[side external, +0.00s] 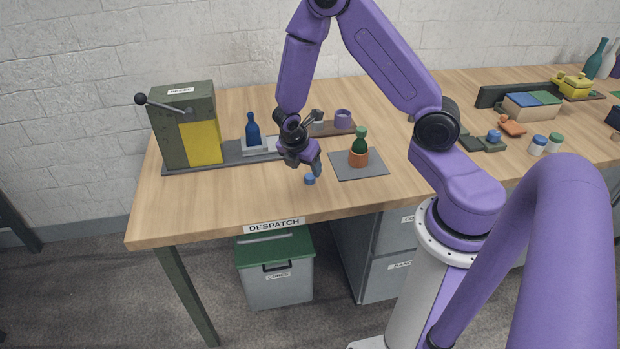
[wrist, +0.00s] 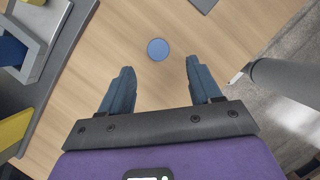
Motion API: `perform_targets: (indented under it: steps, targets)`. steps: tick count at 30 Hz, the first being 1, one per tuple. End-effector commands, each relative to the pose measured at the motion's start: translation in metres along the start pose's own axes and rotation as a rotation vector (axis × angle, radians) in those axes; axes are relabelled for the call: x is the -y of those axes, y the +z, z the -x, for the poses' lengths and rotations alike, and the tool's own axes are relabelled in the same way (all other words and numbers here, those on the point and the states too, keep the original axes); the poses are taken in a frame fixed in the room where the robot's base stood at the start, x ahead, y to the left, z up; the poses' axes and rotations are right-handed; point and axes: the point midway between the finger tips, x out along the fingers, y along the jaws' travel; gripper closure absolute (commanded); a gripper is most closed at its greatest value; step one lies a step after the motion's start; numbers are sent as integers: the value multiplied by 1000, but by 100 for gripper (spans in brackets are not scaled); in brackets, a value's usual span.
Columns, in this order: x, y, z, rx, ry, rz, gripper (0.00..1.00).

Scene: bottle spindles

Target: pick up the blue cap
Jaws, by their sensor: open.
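The blue cap (side external: 310,179) is a small round disc lying on the bare wood near the table's front edge. It also shows in the wrist view (wrist: 158,49), just beyond the fingertips and centred between them. My gripper (side external: 314,168) is open and empty, pointing down just above the cap in the side view. In the wrist view its two blue-grey fingers (wrist: 160,68) stand wide apart, with bare wood between them. I cannot tell the exact height of the fingertips over the cap.
A grey and yellow lever press (side external: 185,125) stands to the left, with a blue bottle (side external: 252,131) in a light holder beside it. A green bottle (side external: 359,143) in an orange cup stands on a grey mat (side external: 374,171) to the right. Wood around the cap is clear.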

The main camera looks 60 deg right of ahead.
Motion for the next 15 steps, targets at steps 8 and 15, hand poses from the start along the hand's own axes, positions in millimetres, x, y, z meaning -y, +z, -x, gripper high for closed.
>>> perform_targets:
  steps: [8, 15]
  targets:
    - [0, 1, -14, 0, -2, 1, 37]
    - [-1, 5, -44, 0, -3, 0, 37]
